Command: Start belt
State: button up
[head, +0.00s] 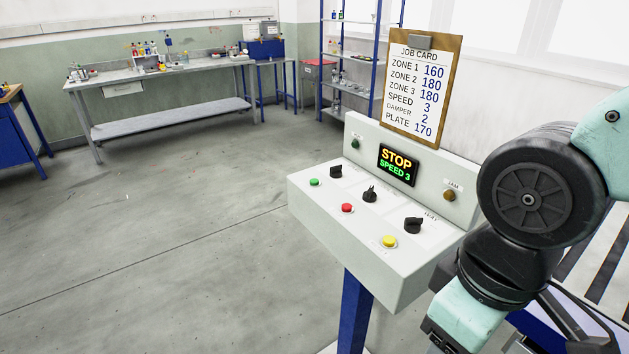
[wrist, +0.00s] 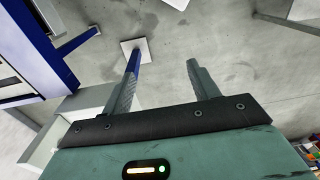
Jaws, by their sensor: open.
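The control console (head: 345,220) stands on a blue post. Its display (head: 397,165) reads STOP and SPEED 3. On its sloped top are a green button (head: 314,182), a red button (head: 347,208), a yellow button (head: 389,241) and three black knobs, one of them in the middle (head: 370,194). The upright panel has a green lamp (head: 355,143) and an amber lamp (head: 449,195) labelled JAM. My arm is at the right of the head view, beside the console; the gripper's fingertips are out of that frame. In the wrist view my gripper (wrist: 163,75) is open and empty above the floor.
A job card (head: 416,90) on a clipboard stands above the console and lists SPEED 3. Striped machinery (head: 600,262) is behind my arm at right. A workbench (head: 160,75) and a blue shelf rack (head: 350,55) stand at the back. The floor left of the console is clear.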

grip_shut()
dwell(1.5)
